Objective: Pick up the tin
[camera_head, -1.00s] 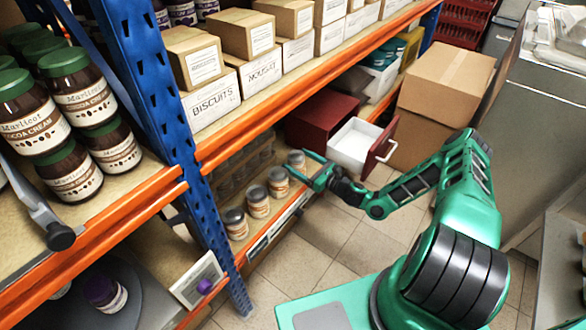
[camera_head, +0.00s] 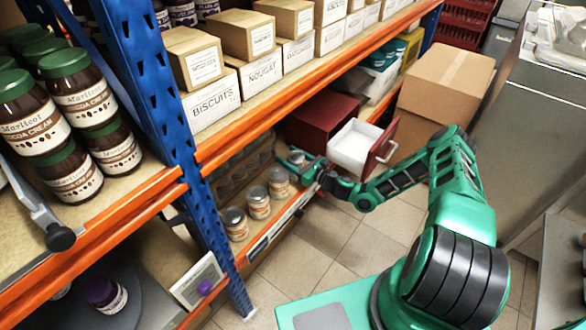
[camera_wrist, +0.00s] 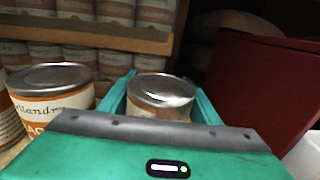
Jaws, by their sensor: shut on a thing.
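The tin (camera_wrist: 158,92) has a silver lid and a white and orange label. In the wrist view it stands upright between the two fingers of my gripper (camera_wrist: 160,98), which is shut on it. In the head view my gripper (camera_head: 300,165) is at the lower shelf, at the far end of a short row of tins. The held tin (camera_head: 296,157) is mostly hidden there by the gripper. A like tin (camera_wrist: 50,90) stands close to the left of my gripper, and it also shows in the head view (camera_head: 278,182).
More tins (camera_head: 258,202) stand along the lower shelf's front edge. Several more are stacked behind a ledge (camera_wrist: 90,35). A dark red box (camera_wrist: 262,85) stands close on the right, with an open white drawer (camera_head: 355,146). The floor in front (camera_head: 345,235) is clear.

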